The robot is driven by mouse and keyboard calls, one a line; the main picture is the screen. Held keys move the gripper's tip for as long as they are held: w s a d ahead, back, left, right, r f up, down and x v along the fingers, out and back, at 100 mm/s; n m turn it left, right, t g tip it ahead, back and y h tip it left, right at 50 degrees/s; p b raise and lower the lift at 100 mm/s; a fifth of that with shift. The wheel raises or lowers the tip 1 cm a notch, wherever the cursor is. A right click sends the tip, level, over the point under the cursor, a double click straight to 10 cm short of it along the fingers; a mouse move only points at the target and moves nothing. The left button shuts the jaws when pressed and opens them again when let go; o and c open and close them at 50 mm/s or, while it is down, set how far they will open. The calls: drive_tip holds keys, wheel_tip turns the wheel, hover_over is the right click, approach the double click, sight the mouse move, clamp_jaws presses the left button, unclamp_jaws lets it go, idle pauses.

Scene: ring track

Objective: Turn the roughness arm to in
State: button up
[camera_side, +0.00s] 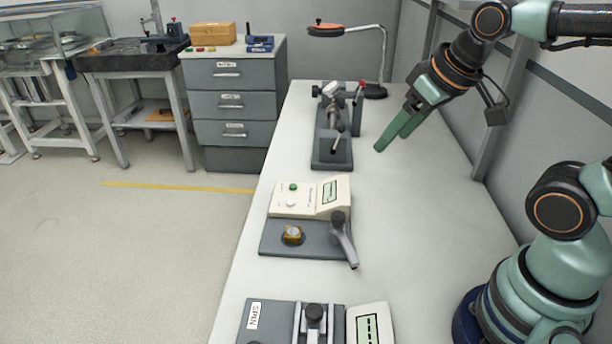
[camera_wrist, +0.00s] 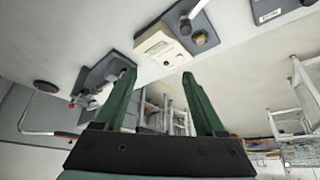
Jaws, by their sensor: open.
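The roughness tester appears to be the middle device, with a cream display housing (camera_side: 290,196) on a dark grey base (camera_side: 305,250); no readable label confirms this. Its dark lever arm (camera_side: 346,243) is swung out over the base's right edge, away from the round brass-coloured piece (camera_side: 292,235). In the wrist view the housing (camera_wrist: 160,44), the arm (camera_wrist: 192,14) and the brass piece (camera_wrist: 201,38) show at the top. My gripper (camera_side: 392,142) is open and empty, high above the bench and beyond the tester, to its right. Its two green fingers (camera_wrist: 159,76) are apart.
A bench device with a dial gauge (camera_side: 333,150) stands farther back, near a ring-headed lamp (camera_side: 325,27). A device labelled SPIN (camera_side: 270,318) is at the near end. The bench (camera_side: 425,215) is clear to the right of the tester, up to the wall.

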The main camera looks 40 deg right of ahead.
drive_tip(key=shift+c, duration=0.5)
